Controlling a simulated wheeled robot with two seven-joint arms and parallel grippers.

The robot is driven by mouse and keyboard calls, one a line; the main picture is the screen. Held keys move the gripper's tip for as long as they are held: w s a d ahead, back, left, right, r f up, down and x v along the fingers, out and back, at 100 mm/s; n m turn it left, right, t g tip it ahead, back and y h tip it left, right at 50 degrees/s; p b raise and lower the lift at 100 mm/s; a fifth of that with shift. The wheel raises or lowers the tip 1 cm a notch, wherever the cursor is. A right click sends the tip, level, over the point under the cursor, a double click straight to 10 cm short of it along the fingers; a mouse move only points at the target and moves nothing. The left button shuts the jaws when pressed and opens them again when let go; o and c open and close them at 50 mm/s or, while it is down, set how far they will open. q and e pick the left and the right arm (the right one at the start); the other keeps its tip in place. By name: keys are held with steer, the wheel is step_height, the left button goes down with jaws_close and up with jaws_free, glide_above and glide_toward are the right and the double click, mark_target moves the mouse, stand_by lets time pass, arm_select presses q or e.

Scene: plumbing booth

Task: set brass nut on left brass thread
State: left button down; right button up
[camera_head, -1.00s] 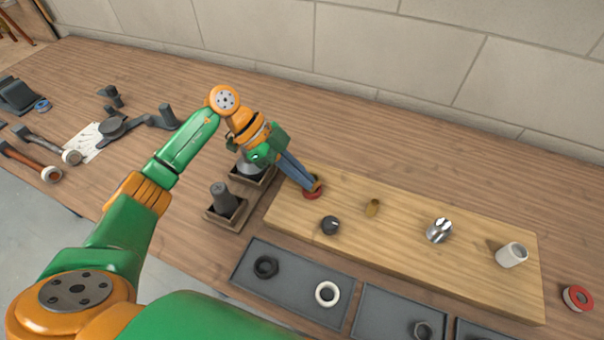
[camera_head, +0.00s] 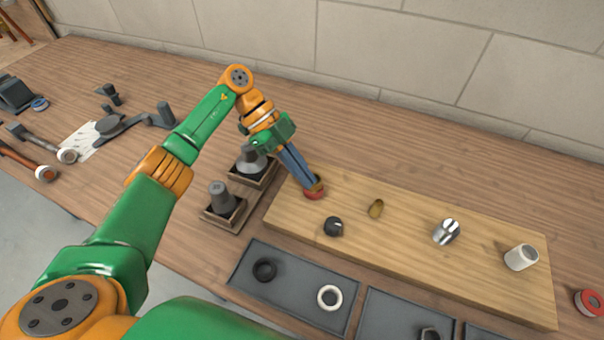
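My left gripper (camera_head: 313,188) reaches down to the left end of the wooden board, its fingers tilted. Its fingertips are at a small brass-coloured piece (camera_head: 318,184) above a red ring (camera_head: 314,195) on the board. The fingers partly cover this spot, so I cannot tell whether the brass piece is the nut or the left brass thread, or whether the fingers grip it. My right gripper is not in view.
The wooden board (camera_head: 480,275) also carries a black fitting (camera_head: 333,227), a silver fitting (camera_head: 446,232) and a white pipe (camera_head: 521,257). Grey trays (camera_head: 290,302) with rings lie in front. Small wooden boxes (camera_head: 226,215) with dark parts stand left. Tools lie far left.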

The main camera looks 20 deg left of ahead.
arm_select(q)
steer(key=shift+s+a+f+m+g+y+b, duration=0.1)
steer(key=shift+f+m+g+y+b, duration=0.1)
steer(key=shift+f+m+g+b, duration=0.3)
steer(key=shift+s+f+m+g+y+b, duration=0.1)
steer(key=shift+f+m+g+y+b, duration=0.1)
steer(key=shift+m+g+b, duration=0.45)
steer(key=shift+t, duration=0.25)
steer(key=shift+r, duration=0.1)
steer(key=c, duration=1.1)
jaws_free()
steer(key=shift+s+a, duration=0.1)
steer(key=shift+s, duration=0.15)
steer(key=shift+o, duration=0.8)
steer(key=shift+s+a+r, duration=0.1)
steer(key=shift+s+r, duration=0.1)
steer(key=shift+s, duration=0.15)
steer(key=shift+w, duration=0.15)
